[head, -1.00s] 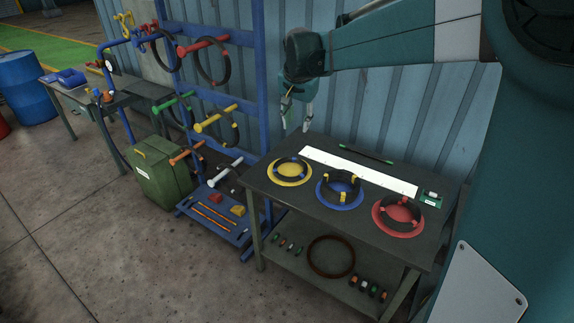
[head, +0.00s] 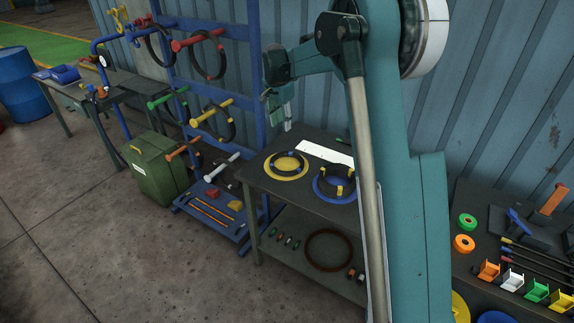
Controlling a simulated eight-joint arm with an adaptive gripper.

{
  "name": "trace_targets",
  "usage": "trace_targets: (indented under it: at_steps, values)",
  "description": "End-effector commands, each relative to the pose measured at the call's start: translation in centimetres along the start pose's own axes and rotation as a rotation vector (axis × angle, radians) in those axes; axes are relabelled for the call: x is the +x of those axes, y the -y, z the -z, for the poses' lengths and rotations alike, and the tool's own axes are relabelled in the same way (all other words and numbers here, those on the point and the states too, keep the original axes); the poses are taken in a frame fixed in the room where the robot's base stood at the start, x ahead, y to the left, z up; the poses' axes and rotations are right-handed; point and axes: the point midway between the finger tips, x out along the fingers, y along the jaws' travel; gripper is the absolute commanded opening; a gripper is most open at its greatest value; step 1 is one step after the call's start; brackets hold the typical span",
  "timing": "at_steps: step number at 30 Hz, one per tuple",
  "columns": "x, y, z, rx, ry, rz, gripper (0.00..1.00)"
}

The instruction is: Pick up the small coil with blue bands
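A small dark coil with blue bands (head: 287,155) lies on a yellow disc (head: 286,174) at the left of the dark table (head: 262,190). A thicker dark coil with yellow bands (head: 336,192) sits on a blue disc (head: 325,198) to its right. My gripper (head: 283,118) hangs above the table's back left part, above and behind the blue-banded coil and apart from it. Nothing shows in it. Its fingers are small and seen nearly edge-on, so their opening is unclear. My arm hides the table's right part.
A white strip (head: 325,152) lies behind the discs. A blue rack (head: 262,75) with coloured pegs and hanging coils stands to the left, near my gripper. A green box (head: 155,170) stands on the floor. Another bench at the right holds orange (head: 464,243) and green rolls and coloured bins.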

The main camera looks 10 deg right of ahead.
Motion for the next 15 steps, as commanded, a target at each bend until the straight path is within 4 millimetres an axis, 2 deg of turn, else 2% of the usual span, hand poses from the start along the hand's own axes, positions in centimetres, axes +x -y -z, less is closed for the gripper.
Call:
trace_targets:
  at_steps: [15]
  values:
    - [10.4,5.1,1.6,0.154,0.016,-0.072,0.32]
